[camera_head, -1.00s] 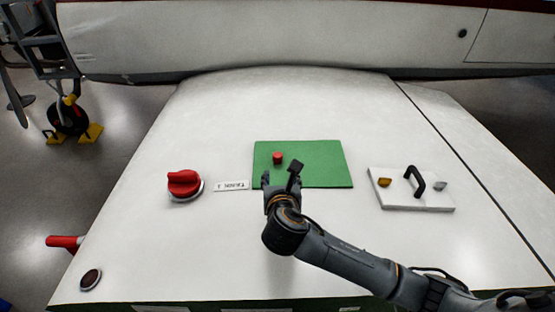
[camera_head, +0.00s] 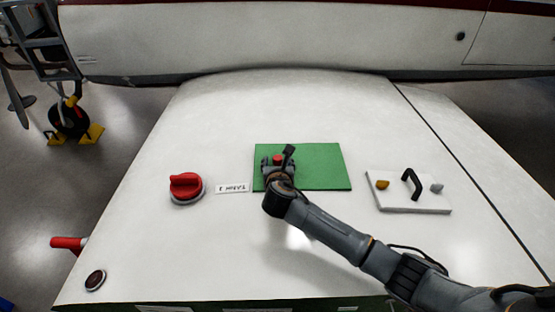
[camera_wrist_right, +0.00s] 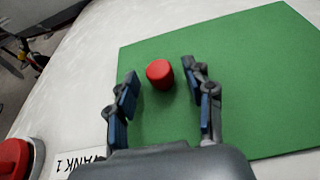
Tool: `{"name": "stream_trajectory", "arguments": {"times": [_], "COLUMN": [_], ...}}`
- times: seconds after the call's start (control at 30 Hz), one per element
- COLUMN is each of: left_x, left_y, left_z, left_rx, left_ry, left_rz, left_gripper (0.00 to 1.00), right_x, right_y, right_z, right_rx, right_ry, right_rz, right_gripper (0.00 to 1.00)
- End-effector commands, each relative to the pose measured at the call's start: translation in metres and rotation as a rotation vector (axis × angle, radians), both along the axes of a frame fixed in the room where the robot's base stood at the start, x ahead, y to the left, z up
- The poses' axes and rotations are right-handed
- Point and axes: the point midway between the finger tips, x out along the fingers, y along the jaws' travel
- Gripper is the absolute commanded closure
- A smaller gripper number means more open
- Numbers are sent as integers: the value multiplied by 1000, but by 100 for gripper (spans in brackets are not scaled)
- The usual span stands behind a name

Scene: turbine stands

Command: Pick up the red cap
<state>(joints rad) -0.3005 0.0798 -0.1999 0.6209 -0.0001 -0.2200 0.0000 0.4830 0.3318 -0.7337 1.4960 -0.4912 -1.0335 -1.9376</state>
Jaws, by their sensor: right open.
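The small red cap (camera_wrist_right: 160,74) stands on the green mat (camera_wrist_right: 245,80) in the right wrist view. It lies just ahead of and between the fingertips of my right gripper (camera_wrist_right: 160,85), which is open with its blue-padded fingers spread. In the head view the red cap (camera_head: 278,159) shows near the left part of the green mat (camera_head: 325,165), with my right gripper (camera_head: 278,163) around it from the front. I cannot tell there whether the fingers touch it. My left gripper is out of view.
A larger red knob (camera_head: 185,186) on a round base stands left of the mat, beside a white label (camera_head: 233,188). A white plate (camera_head: 410,200) with a black handle (camera_head: 411,184) lies to the right. The white surface behind the mat is clear.

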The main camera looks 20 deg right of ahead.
Motion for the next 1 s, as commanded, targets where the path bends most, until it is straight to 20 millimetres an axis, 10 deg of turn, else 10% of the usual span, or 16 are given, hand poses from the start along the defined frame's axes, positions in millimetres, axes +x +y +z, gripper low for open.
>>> {"name": "stream_trajectory", "arguments": {"times": [0.33,0.53,1.0], "left_x": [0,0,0], "left_y": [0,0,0], "left_z": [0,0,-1], "left_rx": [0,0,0], "left_ry": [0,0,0], "left_rz": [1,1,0], "left_gripper": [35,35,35], "right_x": [5,5,5], "right_y": [-1,-1,-1], "right_z": [-3,-3,1], "right_rx": [0,-1,0], "right_ry": [0,0,-1], "right_rz": [1,1,1], "right_gripper": [50,91,91]}}
